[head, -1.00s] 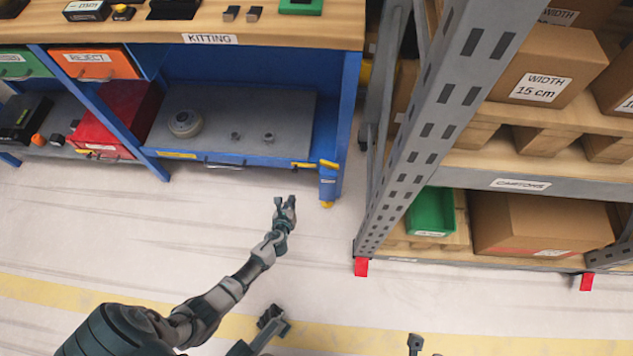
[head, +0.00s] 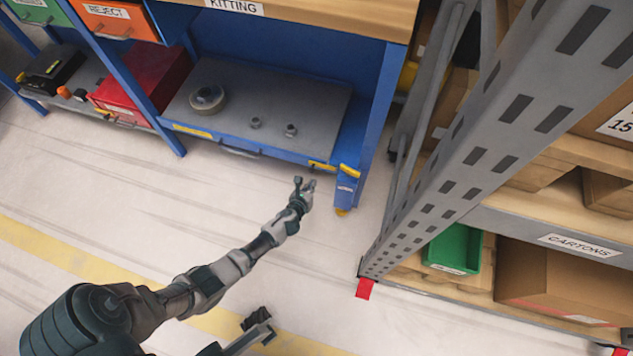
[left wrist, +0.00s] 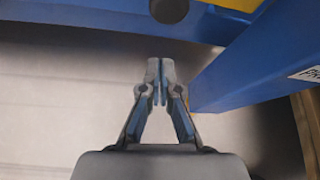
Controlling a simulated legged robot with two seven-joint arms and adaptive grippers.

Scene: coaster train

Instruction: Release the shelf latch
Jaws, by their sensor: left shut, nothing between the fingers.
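The grey lower shelf (head: 275,105) of the blue kitting bench has a blue front edge. Near its right end are a yellow piece (head: 321,166) on the edge and a yellow lever-like piece (head: 350,170) at the corner post. One of these may be the latch; I cannot tell which. My left gripper (head: 304,184) is shut and empty, in front of and just below that corner, apart from it. In the left wrist view the shut fingertips (left wrist: 160,72) point toward the blue edge (left wrist: 90,18); yellow (left wrist: 238,4) shows at top right. A dark part (head: 258,319) at the bottom may be my right gripper.
A round grey object (head: 207,98) and two small metal parts stand on the shelf. The grey rack (head: 440,190) with a red foot (head: 365,288) and a green bin (head: 453,250) stands to the right. The floor before the bench is clear.

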